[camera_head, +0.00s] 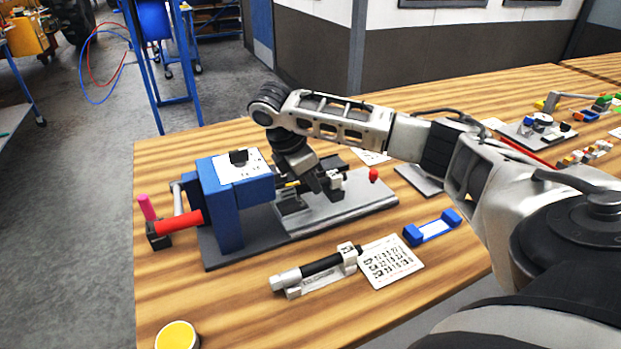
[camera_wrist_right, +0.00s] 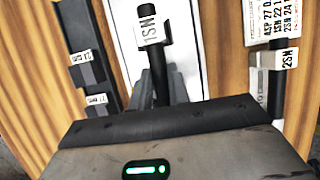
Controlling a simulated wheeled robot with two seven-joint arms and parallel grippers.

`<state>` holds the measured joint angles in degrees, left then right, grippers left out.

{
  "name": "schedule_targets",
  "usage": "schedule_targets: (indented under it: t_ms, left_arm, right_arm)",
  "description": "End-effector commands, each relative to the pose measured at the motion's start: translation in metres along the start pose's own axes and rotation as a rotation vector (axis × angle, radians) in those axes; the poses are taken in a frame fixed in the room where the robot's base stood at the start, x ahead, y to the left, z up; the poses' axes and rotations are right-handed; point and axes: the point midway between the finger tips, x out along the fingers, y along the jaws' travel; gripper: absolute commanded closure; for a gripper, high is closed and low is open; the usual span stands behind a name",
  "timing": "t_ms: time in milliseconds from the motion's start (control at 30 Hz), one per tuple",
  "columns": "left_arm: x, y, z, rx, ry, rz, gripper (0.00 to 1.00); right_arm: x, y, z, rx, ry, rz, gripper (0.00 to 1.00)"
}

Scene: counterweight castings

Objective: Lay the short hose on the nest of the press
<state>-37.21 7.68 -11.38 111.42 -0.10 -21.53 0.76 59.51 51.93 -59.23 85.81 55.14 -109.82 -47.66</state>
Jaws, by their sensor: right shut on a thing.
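My right gripper (camera_head: 325,190) reaches down over the press from the right. In the right wrist view its fingers (camera_wrist_right: 160,88) are shut on a black hose (camera_wrist_right: 157,62) with a white tag reading 1SN. The hose lies along the view between the fingers, above a pale plate. The blue press (camera_head: 228,205) stands on a dark base with a light plate (camera_head: 350,203) beside it. Dark blocks (camera_head: 291,206) stand on this plate below the gripper. The arm and gripper partly hide the nest area. I cannot tell whether the hose touches it. My left gripper is not in view.
Another black hose (camera_head: 322,265) lies on a holder in front of the press; its 2SN tag (camera_wrist_right: 287,58) shows in the right wrist view. A printed card (camera_head: 391,261), a blue-ended holder (camera_head: 433,228) and a yellow disc (camera_head: 177,336) are nearby.

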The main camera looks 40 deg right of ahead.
Motion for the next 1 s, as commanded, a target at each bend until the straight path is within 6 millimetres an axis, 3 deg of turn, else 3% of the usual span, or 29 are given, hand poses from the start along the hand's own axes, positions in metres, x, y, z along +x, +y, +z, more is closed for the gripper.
schedule_targets:
  t_ms: [867,900,967,1000]
  left_arm:
    - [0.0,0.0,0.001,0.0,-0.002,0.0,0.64]
    - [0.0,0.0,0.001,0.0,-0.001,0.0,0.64]
    - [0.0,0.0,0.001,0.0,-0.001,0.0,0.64]
    - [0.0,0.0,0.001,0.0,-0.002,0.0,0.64]
  right_arm:
    - [0.013,0.0,-0.005,0.001,0.0,0.001,1.0]
    - [0.013,0.0,-0.005,0.001,0.0,0.001,0.71]
    - [0.013,0.0,-0.005,0.001,0.0,0.001,0.57]
    - [0.013,0.0,-0.005,0.001,0.0,0.001,0.57]
